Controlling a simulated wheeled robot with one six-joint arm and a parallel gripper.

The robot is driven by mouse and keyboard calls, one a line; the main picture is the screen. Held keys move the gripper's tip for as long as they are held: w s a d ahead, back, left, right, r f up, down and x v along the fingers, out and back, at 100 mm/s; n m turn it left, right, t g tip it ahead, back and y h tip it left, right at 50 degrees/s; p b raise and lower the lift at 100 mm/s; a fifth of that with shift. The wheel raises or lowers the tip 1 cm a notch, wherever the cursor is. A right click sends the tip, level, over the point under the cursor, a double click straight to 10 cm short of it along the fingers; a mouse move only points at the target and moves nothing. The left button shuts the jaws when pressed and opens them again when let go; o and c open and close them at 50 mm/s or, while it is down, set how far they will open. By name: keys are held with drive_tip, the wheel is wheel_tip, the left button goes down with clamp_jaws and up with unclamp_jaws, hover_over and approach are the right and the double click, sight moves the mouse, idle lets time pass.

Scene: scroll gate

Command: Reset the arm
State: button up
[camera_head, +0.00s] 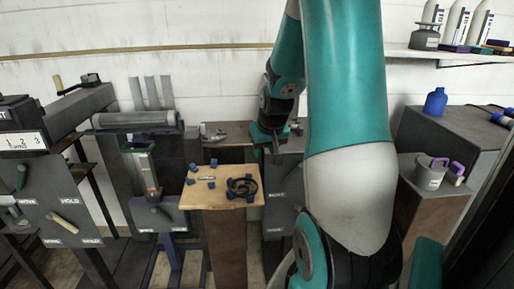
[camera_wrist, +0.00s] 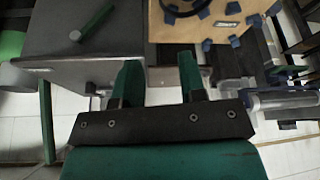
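My teal arm rises through the middle of the head view and bends down at its far end. My gripper (camera_head: 272,143) hangs there, just right of and above a small wooden-topped stand. In the wrist view my gripper (camera_wrist: 160,79) shows two green fingers spread apart, with nothing between them. It is open and empty. Its fingertips point toward a grey panel with a green handle (camera_wrist: 93,22) and the wooden board (camera_wrist: 185,32). My arm hides much of the middle right in the head view.
The wooden board (camera_head: 208,200) bears blue blocks and a black ring (camera_head: 242,188). Grey panels with handles, one marked HOLD (camera_head: 70,215), stand at the left. At the right are a blue bottle (camera_head: 435,102), a grey mug (camera_head: 430,174) and a shelf (camera_head: 400,52) with white bottles.

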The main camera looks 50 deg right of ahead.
drive_tip(key=w+a+r+n+y+p, duration=0.1)
drive_tip(key=a+r+n+y+p, duration=0.3)
drive_tip(key=a, duration=0.8)
drive_tip(key=w+a+r+n, duration=0.15)
drive_tip(key=a+r, duration=0.45)
drive_tip(key=a, duration=0.6)
drive_tip(key=s+a+r+n+g+y+p, duration=0.1)
drive_tip(key=s+a+r+n+g, duration=0.1)
drive_tip(key=s+a, duration=0.5)
drive_tip(key=s+a+r+n+g+y+p, duration=0.1)
drive_tip(key=s+a+r+n+p, duration=0.1)
drive_tip(key=s+a+r+n, duration=0.2)
drive_tip(key=s+a+n, duration=0.2)
drive_tip(key=s+a, duration=0.2)
drive_tip(key=a, duration=0.1)
drive_tip(key=shift+a+r+g+y, duration=0.3)
drive_tip(key=shift+a+g+y, duration=0.05)
drive_tip(key=shift+g+y, duration=0.05)
drive_tip(key=shift+s, duration=0.1)
